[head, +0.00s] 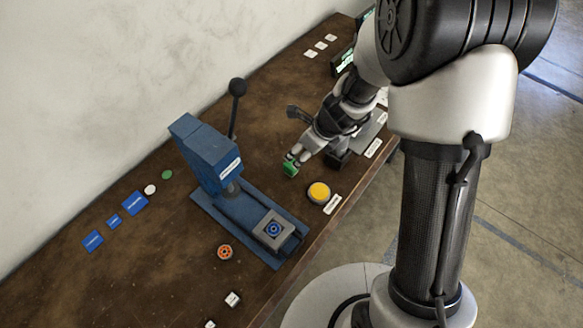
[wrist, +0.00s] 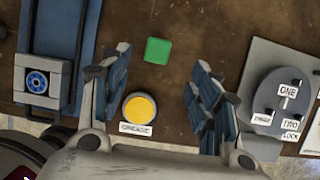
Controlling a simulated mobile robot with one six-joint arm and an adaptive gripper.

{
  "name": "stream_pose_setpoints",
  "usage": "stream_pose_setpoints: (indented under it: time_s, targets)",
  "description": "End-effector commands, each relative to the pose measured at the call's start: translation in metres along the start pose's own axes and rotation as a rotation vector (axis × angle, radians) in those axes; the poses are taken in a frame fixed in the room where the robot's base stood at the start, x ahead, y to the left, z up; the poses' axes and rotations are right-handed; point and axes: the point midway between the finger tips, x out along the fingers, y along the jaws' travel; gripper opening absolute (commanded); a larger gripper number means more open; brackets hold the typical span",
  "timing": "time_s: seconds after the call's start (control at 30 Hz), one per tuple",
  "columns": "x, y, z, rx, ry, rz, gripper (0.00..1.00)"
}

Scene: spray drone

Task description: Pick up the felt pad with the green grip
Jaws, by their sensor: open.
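The green grip of the felt pad shows as a green block (wrist: 157,50) in the wrist view, lying on the brown bench between and slightly beyond my fingertips. Any felt under it is hidden from above. In the head view the green block (head: 289,169) is just below my fingertips and partly covered by them. My gripper (wrist: 162,62) is open and empty, with one finger to each side of the block and a gap on both sides. In the head view my gripper (head: 296,156) points down at the bench, and I cannot tell its exact height.
A round yellow pad (head: 319,192) with a label is close by. A blue press (head: 208,155) with a black-knobbed lever stands left of my gripper. A grey plate with a labelled dial (wrist: 283,100) lies to the right. An orange ring (head: 225,252) sits near the press.

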Motion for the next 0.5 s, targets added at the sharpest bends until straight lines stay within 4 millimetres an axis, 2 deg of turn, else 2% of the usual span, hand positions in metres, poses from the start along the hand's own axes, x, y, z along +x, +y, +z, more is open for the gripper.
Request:
stream_pose_setpoints:
  time_s: [0.03, 0.2, 0.5]
  targets:
    - [0.017, 0.001, -0.002, -0.001, 0.001, 0.002, 0.57]
    - [0.046, 0.000, -0.001, -0.003, 0.000, 0.000, 0.57]
    - [0.062, 0.001, -0.001, -0.003, -0.001, 0.000, 0.57]
